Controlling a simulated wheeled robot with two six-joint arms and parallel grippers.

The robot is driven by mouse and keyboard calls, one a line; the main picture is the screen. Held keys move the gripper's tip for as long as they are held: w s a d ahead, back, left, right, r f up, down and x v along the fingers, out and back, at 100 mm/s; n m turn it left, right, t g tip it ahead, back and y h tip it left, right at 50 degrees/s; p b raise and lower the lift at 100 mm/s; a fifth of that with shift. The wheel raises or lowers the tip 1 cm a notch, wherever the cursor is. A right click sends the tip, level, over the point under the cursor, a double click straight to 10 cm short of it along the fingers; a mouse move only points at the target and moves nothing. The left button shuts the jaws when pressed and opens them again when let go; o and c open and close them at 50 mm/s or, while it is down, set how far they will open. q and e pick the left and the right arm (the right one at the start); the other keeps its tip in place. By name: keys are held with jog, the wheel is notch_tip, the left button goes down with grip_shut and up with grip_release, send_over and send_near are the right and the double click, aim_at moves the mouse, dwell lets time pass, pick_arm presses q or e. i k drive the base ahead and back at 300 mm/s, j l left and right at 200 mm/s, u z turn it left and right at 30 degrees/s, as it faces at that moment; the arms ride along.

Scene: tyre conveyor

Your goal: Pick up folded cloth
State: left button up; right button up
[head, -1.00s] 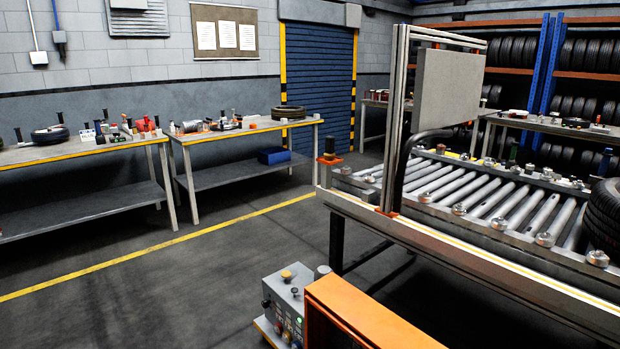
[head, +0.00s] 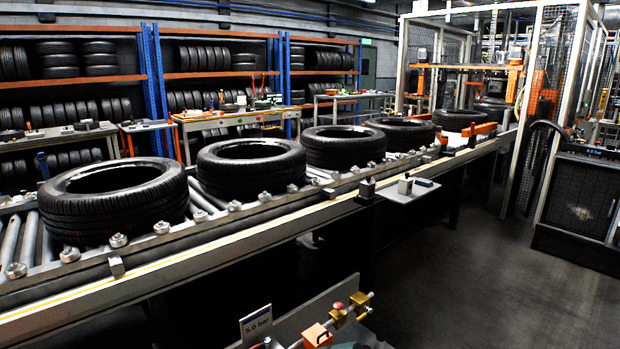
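I cannot make out a folded cloth in the head view. Small items lie on a work table (head: 215,116) behind the conveyor, too small to identify. Neither of my grippers is in view.
A roller conveyor (head: 230,236) carrying several black tyres (head: 115,205) crosses from near left to far right. Tyre racks (head: 215,75) stand behind it. A mesh cage (head: 560,60) is at the back right. A valve fixture (head: 335,318) is at the front. Floor (head: 480,285) is clear at right.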

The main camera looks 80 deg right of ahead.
aim_at(425, 183)
jog(key=z, duration=3.45)
jog(key=i+u, duration=0.1)
jog(key=u, duration=0.55)
jog(key=i+l+u, duration=0.4)
jog(key=l, duration=0.15)
jog(key=i+l+u, duration=0.4)
jog(key=l, duration=0.2)
jog(key=l+u, duration=0.15)
jog(key=l, duration=0.2)
